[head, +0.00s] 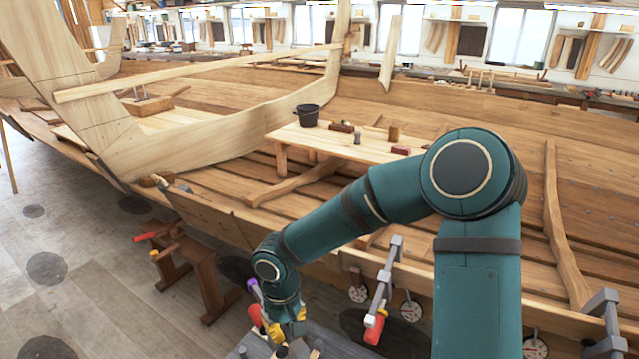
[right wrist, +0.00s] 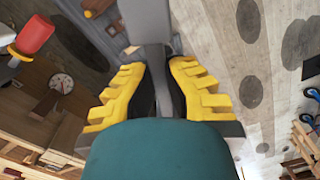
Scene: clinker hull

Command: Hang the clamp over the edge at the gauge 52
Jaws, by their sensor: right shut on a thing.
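My right gripper (head: 285,325) is low, outside the hull edge, with its yellow fingers closed. In the right wrist view, the gripper (right wrist: 153,90) is shut on a grey bar, the held clamp (right wrist: 150,25), which runs up between the fingers. In the head view the held clamp is mostly hidden. Round dial gauges (head: 411,310) sit along the hull side below the edge; another gauge (head: 358,294) is to its left and one (head: 535,346) to its right. One gauge (right wrist: 62,83) shows in the right wrist view. Their numbers are too small to read. My left gripper is not in view.
A grey clamp with a red handle (head: 376,326) hangs over the hull edge (head: 330,262) right of my gripper; another clamp (head: 606,325) is at far right. A wooden trestle (head: 195,270) stands on the floor to the left. A dark bucket (head: 307,115) stands on the bench inside.

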